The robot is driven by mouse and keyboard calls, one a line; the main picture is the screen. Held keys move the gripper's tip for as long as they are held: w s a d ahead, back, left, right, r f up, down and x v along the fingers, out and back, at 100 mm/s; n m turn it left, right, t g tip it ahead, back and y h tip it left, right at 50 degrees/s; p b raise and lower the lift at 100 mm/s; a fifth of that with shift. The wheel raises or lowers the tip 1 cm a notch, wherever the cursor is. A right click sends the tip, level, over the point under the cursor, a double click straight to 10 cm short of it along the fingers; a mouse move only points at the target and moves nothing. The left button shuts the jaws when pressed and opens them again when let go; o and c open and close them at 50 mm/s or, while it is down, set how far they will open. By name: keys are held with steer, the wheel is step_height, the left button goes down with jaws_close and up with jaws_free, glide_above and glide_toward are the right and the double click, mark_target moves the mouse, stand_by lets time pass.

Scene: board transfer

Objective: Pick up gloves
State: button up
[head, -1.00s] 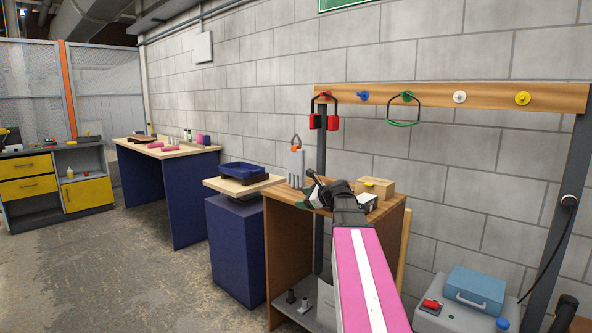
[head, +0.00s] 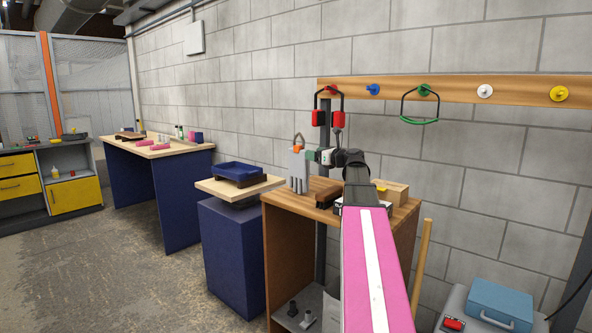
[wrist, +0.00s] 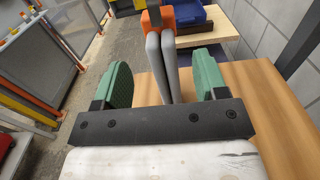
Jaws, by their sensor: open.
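The grey gloves (head: 297,168) hang with fingers down from an orange clip (head: 297,149) near the left edge of the wooden workbench. In the wrist view the gloves (wrist: 157,62) show edge-on as two thin grey shapes below the orange clip (wrist: 157,17). My gripper (head: 312,155) is just right of the gloves in the head view. In the wrist view my gripper (wrist: 162,80) is open, one green-padded finger on each side of the gloves, with a gap on both sides. I cannot tell how deep the gloves sit between the fingers.
The wooden workbench (head: 285,212) carries a dark block and a wooden box (head: 391,193). A blue tray (head: 242,172) stands on a lower stand to the left.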

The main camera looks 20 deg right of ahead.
mark_target(301, 169)
steer(key=f, duration=0.5)
steer(key=w+f, duration=0.1)
steer(key=f, duration=0.1)
steer(key=shift+a+f, duration=0.2)
steer(key=shift+f, duration=0.2)
steer(key=shift+x, duration=3.35)
steer(key=shift+s, duration=0.1)
steer(key=shift+c, duration=0.3)
steer(key=c, duration=1)
